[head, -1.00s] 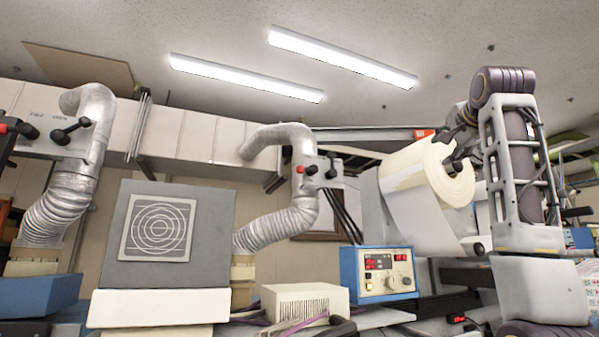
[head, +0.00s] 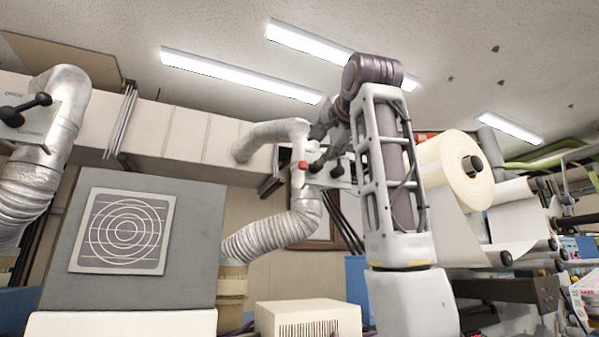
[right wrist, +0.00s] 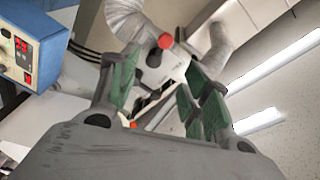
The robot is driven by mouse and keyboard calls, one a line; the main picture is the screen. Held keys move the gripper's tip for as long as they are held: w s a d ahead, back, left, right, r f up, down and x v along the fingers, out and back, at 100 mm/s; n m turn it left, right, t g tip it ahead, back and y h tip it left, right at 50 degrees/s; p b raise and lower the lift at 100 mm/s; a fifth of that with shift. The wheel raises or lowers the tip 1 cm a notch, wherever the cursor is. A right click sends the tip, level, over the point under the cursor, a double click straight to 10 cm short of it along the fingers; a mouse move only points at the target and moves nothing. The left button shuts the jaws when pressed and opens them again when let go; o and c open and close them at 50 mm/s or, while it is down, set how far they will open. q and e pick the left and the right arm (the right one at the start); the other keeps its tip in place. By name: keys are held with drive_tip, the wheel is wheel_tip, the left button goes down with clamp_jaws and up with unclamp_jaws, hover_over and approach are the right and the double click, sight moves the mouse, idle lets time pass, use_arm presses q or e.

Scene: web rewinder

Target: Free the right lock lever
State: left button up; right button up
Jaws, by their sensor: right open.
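A light panel (head: 323,176) sits on the middle silver duct. It carries a red knob (head: 302,165) and a lever with black ends (head: 337,172), partly covered by my arm in the head view. In the right wrist view, the red knob (right wrist: 165,41) and the black lever (right wrist: 150,98) show beyond and between the green finger pads. My right gripper (right wrist: 160,78) is open, facing the panel, with nothing held. In the head view it is small and dark just above the panel. I cannot tell whether it touches the lever. My left gripper is out of view.
A second duct panel with a black lever (head: 26,110) is at far left. A grey box with a ringed plate (head: 122,230) and a beige vented box (head: 308,318) stand below. A large cream roll (head: 450,170) is right of my arm. A blue control box (right wrist: 30,40) shows in the wrist view.

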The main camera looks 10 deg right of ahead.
sight(304, 163)
drive_tip(key=w+p, duration=0.1)
drive_tip(key=w, duration=0.3)
drive_tip(key=w+a+p, duration=0.1)
drive_tip(key=w+p, duration=0.1)
drive_tip(key=w, duration=0.2)
drive_tip(key=w+p, duration=0.1)
drive_tip(key=w, duration=0.3)
drive_tip(key=shift+a+r+p, duration=0.1)
drive_tip(key=shift+a+p, duration=0.25)
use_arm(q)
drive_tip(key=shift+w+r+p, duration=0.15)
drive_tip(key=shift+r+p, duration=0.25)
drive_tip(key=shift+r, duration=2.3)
use_arm(e)
drive_tip(key=shift+w, duration=1.1)
